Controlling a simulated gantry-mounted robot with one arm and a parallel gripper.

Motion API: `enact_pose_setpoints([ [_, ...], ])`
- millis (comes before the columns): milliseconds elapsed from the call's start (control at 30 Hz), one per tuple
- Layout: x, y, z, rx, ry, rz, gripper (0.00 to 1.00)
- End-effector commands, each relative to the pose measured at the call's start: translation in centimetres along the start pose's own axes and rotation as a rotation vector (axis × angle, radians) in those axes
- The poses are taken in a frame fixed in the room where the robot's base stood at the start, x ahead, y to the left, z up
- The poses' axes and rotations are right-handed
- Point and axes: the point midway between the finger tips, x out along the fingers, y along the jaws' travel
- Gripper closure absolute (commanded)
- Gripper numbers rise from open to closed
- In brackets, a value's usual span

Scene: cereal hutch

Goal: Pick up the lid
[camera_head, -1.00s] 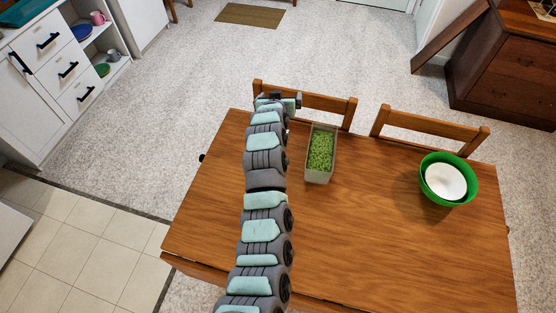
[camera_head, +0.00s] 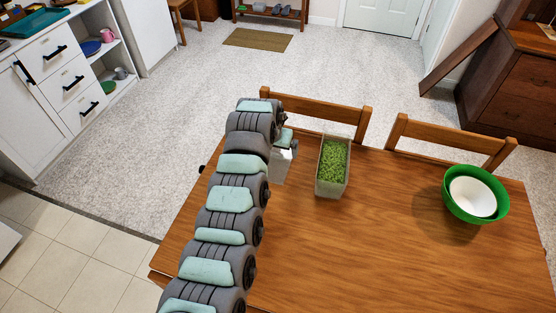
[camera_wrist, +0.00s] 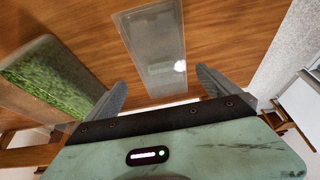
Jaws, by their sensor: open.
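The lid (camera_wrist: 150,40) is a flat, clear, rectangular panel lying on the wooden table in the wrist view, with a bright glare spot near its lower end. In the head view a pale part of it (camera_head: 281,168) shows beside my arm, left of the container. My gripper (camera_wrist: 162,80) is open, its two dark fingers spread on either side of the lid's near end in the picture, with nothing between them. I cannot tell how high the fingers are above the lid. The clear container (camera_head: 332,187) of green cereal stands upright and open to the right of the lid; it also shows at the left of the wrist view (camera_wrist: 50,80).
A green bowl (camera_head: 452,208) with a white bowl (camera_head: 473,197) inside stands on the right of the table (camera_head: 385,250). Two chairs (camera_head: 318,103) stand at the table's far edge. The table's middle is clear.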

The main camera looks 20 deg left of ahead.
Motion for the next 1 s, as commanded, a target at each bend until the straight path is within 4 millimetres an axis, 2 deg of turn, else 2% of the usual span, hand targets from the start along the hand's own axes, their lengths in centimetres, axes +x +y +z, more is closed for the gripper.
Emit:
enact_pose_setpoints([
  [267, 1.3, 0.0, 0.1, 0.0, -0.001, 0.001, 0.0],
  [633, 5.4, -0.2, 0.3, 0.0, -0.005, 0.002, 0.0],
  [1000, 5.8, -0.3, 0.0, -0.003, 0.002, 0.001, 0.0],
])
